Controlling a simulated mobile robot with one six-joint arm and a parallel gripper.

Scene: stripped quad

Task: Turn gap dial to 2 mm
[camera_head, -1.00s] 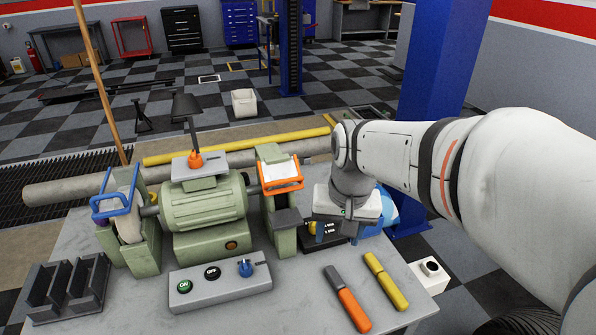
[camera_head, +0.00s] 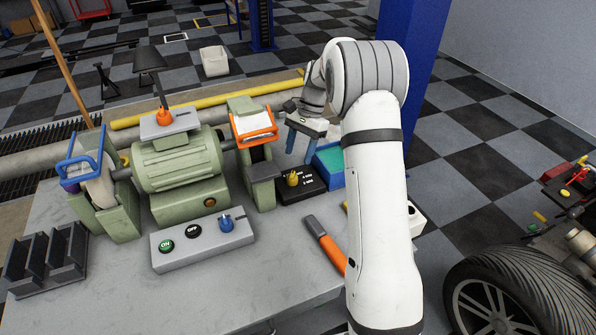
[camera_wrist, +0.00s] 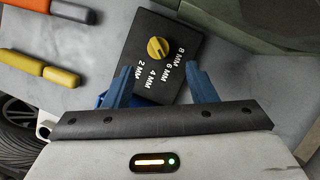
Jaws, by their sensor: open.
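The gap dial is a yellow knob (camera_head: 293,179) on a black plate (camera_head: 316,187) at the right of the bench grinder. In the wrist view the knob (camera_wrist: 157,48) sits on the black plate (camera_wrist: 140,30), with 2, 4, 6 and 8 MM labels around its lower side. I cannot tell for certain which mark the knob points at. My gripper (camera_head: 301,146) has blue fingers and is open and empty, above and behind the plate in the head view. In the wrist view my gripper (camera_wrist: 159,75) has its fingers on either side of the plate's lower part, apart from the knob.
The green grinder (camera_head: 180,165) stands left of the dial. A control box (camera_head: 205,242) with ON and OFF buttons and a blue knob is in front. An orange-handled tool (camera_head: 325,245) lies nearby. A blue-green box (camera_head: 330,165) stands right of the plate.

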